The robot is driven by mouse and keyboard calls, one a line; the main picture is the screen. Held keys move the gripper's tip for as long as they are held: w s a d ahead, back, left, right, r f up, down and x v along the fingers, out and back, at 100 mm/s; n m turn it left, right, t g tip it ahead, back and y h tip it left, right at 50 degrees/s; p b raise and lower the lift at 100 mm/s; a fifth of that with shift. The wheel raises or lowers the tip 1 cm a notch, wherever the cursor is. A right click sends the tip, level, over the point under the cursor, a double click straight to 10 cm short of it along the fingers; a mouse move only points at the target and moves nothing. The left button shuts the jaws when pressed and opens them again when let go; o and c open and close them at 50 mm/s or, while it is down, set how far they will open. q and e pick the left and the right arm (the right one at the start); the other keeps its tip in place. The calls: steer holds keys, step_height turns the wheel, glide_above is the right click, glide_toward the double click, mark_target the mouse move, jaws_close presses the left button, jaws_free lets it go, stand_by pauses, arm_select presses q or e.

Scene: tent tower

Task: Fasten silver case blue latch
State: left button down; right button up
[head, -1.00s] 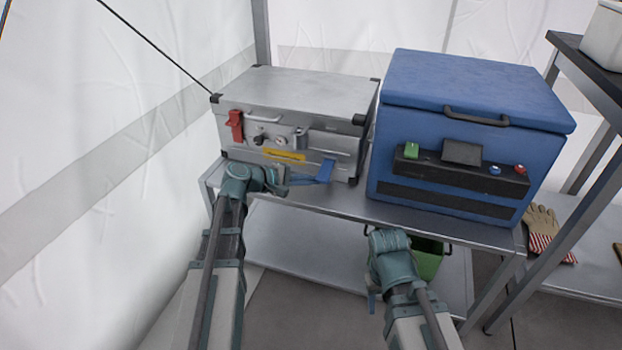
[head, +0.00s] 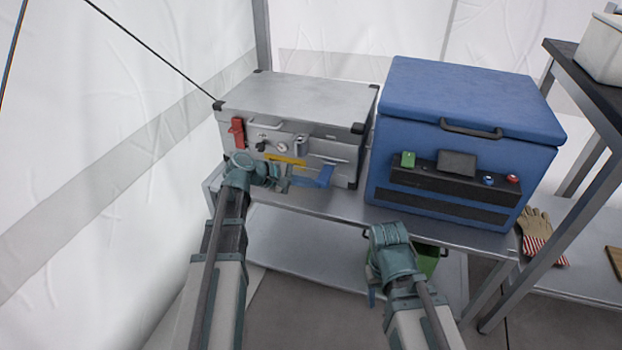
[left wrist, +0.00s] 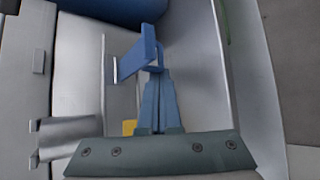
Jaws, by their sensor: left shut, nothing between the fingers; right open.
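The silver case (head: 300,92) stands closed-lidded on the left of the metal shelf. Its blue latch (head: 325,176) is at the front right, sticking out from the front face. In the left wrist view the blue latch (left wrist: 140,54) is angled out from the case. My left gripper (head: 303,182) is shut and empty, just left of the latch. In the left wrist view its fingertips (left wrist: 155,74) are right at the latch; I cannot tell whether they touch. My right gripper (head: 372,296) is open, low in front of the shelf, its fingers mostly hidden.
A red latch (head: 237,131) and a yellow label (head: 286,160) are on the case front. A blue cooler (head: 470,95) stands close on the right. A green bin (head: 428,259) is below. Gloves (head: 540,236) lie at the right. The tent wall is at the left.

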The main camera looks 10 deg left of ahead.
mark_target(321, 177)
arm_select(q)
step_height(321, 177, up, 6)
steer(key=n+g+p, duration=0.1)
steer(key=p, duration=0.2)
steer(key=g+p, duration=0.2)
steer(key=p, duration=0.1)
steer(key=n+g+y+p, duration=0.1)
steer(key=g+p, duration=0.1)
steer(key=p, duration=0.1)
steer(key=shift+f+n, duration=0.25)
steer(key=shift+n, duration=0.05)
steer(key=shift+w+r+p, duration=0.45)
steer(key=shift+r+p, duration=0.2)
steer(key=shift+p, duration=0.1)
steer(key=shift+w+r+p, duration=0.4)
steer(key=shift+r+p, duration=0.25)
steer(key=shift+p, duration=0.1)
steer(key=shift+r, duration=0.1)
steer(key=p+v, duration=1)
steer(key=v, duration=0.3)
steer(key=shift+r, duration=0.35)
steer(key=shift+w+a, duration=0.1)
